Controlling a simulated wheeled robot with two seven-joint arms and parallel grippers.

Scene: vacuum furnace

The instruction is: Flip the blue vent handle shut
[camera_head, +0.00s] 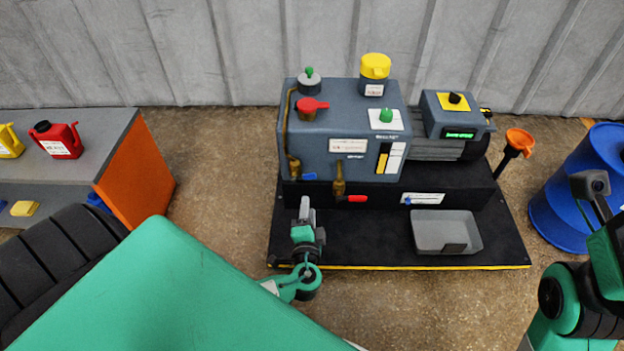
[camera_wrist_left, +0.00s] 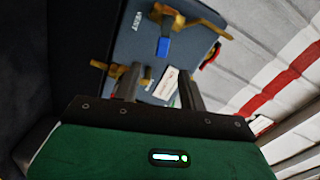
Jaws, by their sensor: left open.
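The blue vent handle (camera_head: 309,176) is a small blue lever beside a brass valve (camera_head: 293,167) low on the left of the grey furnace unit (camera_head: 345,135). In the left wrist view the blue handle (camera_wrist_left: 162,47) shows beyond my fingertips, near the printed word VENT and below a brass pipe (camera_wrist_left: 200,15). My left gripper (camera_head: 304,204) is open and empty, in front of the unit and below the handle in the picture; in the left wrist view its two fingers (camera_wrist_left: 158,82) stand apart, not touching the handle. My right gripper (camera_head: 589,184) is at the right edge; its jaws are unclear.
A red-handled brass valve (camera_head: 357,198) sits just right of the blue handle. A grey tray (camera_head: 446,232) lies on the black base plate (camera_head: 375,240). An orange funnel (camera_head: 519,139) and a blue drum (camera_head: 577,190) stand right. A bench (camera_head: 85,125) with red and yellow cans is left.

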